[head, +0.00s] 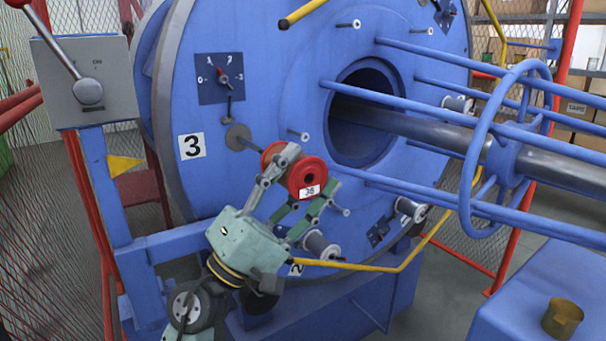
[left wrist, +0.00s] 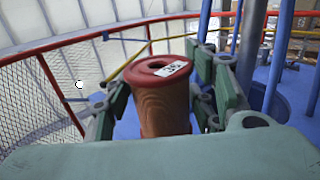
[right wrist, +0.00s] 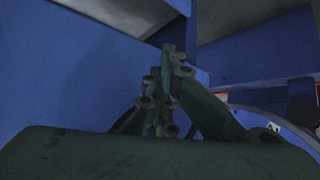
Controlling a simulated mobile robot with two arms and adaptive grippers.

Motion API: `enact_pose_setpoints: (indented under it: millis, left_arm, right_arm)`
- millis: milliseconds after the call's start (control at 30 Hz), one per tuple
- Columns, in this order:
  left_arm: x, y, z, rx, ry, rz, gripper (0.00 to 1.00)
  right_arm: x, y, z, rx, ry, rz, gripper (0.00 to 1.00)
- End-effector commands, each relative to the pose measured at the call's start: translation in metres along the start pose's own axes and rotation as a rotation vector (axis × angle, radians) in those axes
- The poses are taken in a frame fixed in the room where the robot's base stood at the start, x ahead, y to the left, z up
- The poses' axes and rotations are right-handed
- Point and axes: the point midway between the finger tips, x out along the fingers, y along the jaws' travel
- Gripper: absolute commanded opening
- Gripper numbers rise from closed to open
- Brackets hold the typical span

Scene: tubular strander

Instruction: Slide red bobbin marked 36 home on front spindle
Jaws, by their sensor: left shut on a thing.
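The red bobbin marked 36 (head: 309,176) is in front of the blue strander disc (head: 270,90) in the head view, its white label facing me. My left gripper (head: 291,184) is shut on it, one finger on each side. In the left wrist view the bobbin (left wrist: 163,98) shows a red flange and a brown wound body between the fingers. A grey spindle with a round plate (head: 238,137) sticks out of the disc just behind and left of the bobbin; I cannot tell whether the bobbin is on it. My right gripper (right wrist: 165,95) looks shut and empty in the right wrist view.
Blue rods and a ring (head: 480,150) surround the grey central shaft (head: 425,130) at right. A yellow bar (head: 385,268) runs below. A lever box (head: 82,80) stands at left.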

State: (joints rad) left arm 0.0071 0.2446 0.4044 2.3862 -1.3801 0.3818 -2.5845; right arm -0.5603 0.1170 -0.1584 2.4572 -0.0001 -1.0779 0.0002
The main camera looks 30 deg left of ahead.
Motion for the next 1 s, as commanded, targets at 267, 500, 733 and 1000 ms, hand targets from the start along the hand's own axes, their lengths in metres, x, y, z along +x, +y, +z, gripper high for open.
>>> enact_pose_setpoints:
  millis: [267, 500, 733, 1000]
  left_arm:
    - [0.0004, 0.0017, 0.001, 0.007, -0.006, 0.002, 0.0]
    - [-0.0001, 0.0012, 0.001, 0.006, -0.006, 0.002, 0.0]
    - [-0.0007, 0.0007, 0.001, 0.006, -0.006, 0.001, 0.0]
    - [-0.0014, 0.0, 0.001, 0.007, -0.005, 0.001, 0.0]
  right_arm:
    - [0.0006, -0.0002, -0.004, 0.0, 0.019, 0.0, 0.0]
    - [0.0017, -0.0014, -0.0043, 0.001, 0.034, -0.003, 0.0]
    - [0.0027, -0.0027, -0.0049, 0.002, 0.049, -0.005, 0.0]
    - [0.0038, -0.0042, -0.0059, 0.002, 0.064, -0.008, 0.0]
